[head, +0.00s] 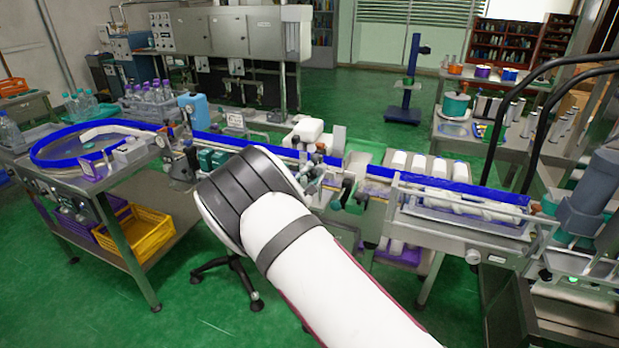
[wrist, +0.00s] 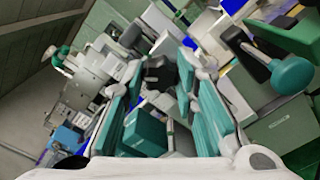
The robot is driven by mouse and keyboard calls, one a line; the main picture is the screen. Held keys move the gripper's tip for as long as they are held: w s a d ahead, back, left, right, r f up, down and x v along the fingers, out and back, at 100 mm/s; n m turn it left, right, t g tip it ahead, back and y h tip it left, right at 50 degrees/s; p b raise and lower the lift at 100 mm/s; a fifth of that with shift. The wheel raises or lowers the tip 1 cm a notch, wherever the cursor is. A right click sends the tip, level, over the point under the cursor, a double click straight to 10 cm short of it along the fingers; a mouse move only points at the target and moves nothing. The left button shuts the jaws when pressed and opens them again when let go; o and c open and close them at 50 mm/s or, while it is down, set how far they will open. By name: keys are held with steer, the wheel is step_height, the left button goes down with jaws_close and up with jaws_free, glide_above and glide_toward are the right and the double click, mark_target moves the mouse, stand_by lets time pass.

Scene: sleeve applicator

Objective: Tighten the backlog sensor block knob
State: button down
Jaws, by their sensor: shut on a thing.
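In the wrist view, the two teal-padded fingers of my gripper (wrist: 160,66) reach forward on either side of a small black knob-like piece (wrist: 159,76). The gripper is shut on this piece, which I take to be the backlog sensor block knob. A teal block (wrist: 144,132) shows between the fingers, nearer the camera. I cannot tell whether it is the sensor block. In the head view, my white and black arm hides the gripper and the knob, over the middle of the conveyor line.
The blue-edged conveyor (head: 455,187) runs across the head view, with a round blue-rimmed table (head: 62,160) at the left. In the wrist view, a teal round-ended handle (wrist: 290,74) stands at the right.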

steer(key=m, duration=0.4)
steer(key=shift+m, duration=2.1)
steer(key=c, duration=1.3)
jaws_free()
steer(key=shift+s+a, duration=0.1)
steer(key=v, duration=1.1)
steer(key=shift+s+a, duration=0.15)
steer(key=shift+s, duration=0.25)
